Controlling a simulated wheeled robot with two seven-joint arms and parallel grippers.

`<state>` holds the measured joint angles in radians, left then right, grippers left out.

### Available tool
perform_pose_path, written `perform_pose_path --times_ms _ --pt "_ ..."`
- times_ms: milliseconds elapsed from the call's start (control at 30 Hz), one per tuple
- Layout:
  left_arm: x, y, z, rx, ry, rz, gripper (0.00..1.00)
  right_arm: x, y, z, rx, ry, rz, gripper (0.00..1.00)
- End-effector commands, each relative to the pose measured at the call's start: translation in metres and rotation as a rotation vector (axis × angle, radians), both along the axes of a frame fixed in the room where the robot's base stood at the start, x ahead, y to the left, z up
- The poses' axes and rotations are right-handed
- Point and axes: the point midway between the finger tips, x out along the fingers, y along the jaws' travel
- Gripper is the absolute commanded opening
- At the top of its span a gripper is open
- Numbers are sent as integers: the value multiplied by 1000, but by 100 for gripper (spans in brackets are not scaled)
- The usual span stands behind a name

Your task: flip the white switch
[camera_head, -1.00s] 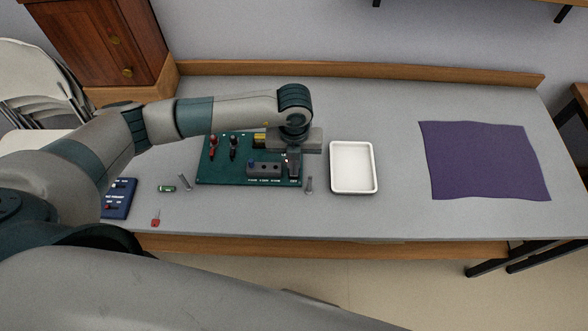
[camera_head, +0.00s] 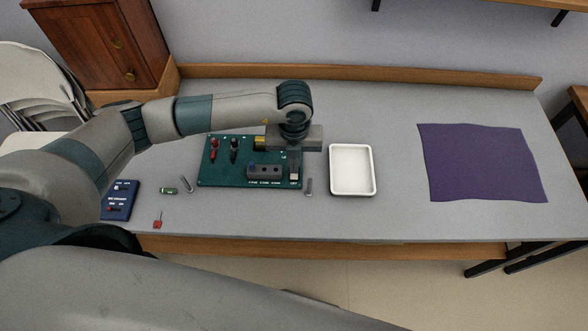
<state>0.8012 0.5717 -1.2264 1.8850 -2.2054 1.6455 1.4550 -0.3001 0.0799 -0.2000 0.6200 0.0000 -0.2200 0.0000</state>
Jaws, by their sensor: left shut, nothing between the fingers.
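The green circuit board (camera_head: 222,177) lies on the grey table left of the middle. A small white switch (camera_head: 294,177) shows at its front right corner, partly hidden by my gripper. I cannot tell which way the switch is set. My left gripper (camera_head: 294,164) points down over that corner, shut and empty, with its fingertips just behind or at the switch. Whether they touch it is unclear. My right gripper is not in view.
The board carries a red post (camera_head: 214,150), a black post (camera_head: 234,150) and a grey block (camera_head: 264,172). A white tray (camera_head: 352,191) and purple cloth (camera_head: 484,163) lie to the right. A blue meter (camera_head: 120,202) and small loose parts lie left. The front right table is clear.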

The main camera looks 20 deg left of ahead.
Motion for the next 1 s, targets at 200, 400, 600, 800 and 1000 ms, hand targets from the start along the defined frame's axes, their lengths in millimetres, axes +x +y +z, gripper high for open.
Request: perform_pose_path --times_ms 200,400,600,800,1000 --pt "0 0 17 0 -1 0 0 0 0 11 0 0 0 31" --pt "0 0 30 -1 0 -1 0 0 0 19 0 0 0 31" --pt "0 0 41 0 0 -1 0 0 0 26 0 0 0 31" --pt "0 0 42 0 0 0 0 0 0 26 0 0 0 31" --pt "0 0 42 0 0 0 0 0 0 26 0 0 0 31"
